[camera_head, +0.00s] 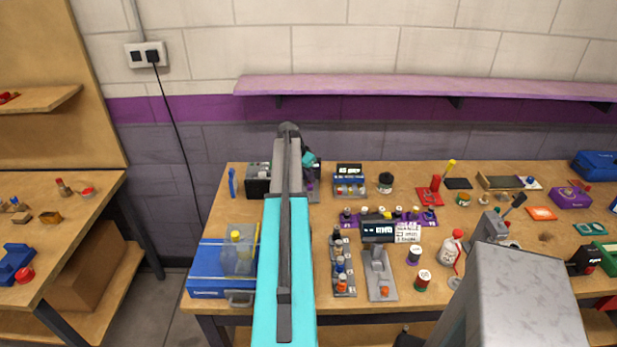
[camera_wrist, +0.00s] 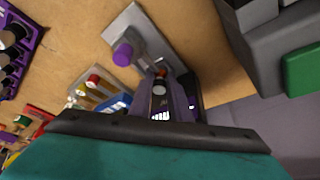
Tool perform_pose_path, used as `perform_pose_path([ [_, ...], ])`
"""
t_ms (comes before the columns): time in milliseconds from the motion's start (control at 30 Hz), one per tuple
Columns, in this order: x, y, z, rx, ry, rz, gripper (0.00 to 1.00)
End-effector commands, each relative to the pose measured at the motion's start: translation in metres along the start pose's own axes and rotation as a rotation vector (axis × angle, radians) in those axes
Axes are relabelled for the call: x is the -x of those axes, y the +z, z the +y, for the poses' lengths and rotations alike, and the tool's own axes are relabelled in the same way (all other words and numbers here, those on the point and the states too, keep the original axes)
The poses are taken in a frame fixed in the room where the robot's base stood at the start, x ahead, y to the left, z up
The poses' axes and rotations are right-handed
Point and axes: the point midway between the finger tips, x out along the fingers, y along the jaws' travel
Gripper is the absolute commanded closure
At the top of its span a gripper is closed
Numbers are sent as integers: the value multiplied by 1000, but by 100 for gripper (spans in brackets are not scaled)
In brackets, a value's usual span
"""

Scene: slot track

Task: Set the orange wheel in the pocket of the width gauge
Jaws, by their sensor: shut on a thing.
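In the wrist view my gripper (camera_wrist: 161,96) is shut on the orange wheel (camera_wrist: 159,88), of which only a small orange and dark part shows between the fingers. The held wheel is over or at the near end of a grey plate with a purple knob (camera_wrist: 122,54). This plate looks like the width gauge (camera_wrist: 131,30). The fingers hide its pocket, so I cannot tell whether the wheel touches it. In the head view my arm covers most of this spot at the back left of the bench.
A black box with a green part (camera_wrist: 303,70) stands close on the right in the wrist view. A blue device (camera_head: 349,187) stands right of my arm. A grey stand with a dark display (camera_head: 379,262), a purple rack (camera_head: 431,217) and a blue case (camera_head: 211,282) are nearer the front.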

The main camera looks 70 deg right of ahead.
Motion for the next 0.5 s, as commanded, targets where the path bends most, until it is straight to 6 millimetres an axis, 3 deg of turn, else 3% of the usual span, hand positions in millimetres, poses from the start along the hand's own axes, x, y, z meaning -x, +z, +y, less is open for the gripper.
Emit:
perform_pose_path([
  [167, -1, 1, 0, 0, 0, 0, 100],
  [200, -1, 0, 0, 0, 0, 0, 78],
  [300, -1, 0, 0, 0, -1, 0, 62],
  [500, -1, 0, -2, 0, -5, 1, 62],
])
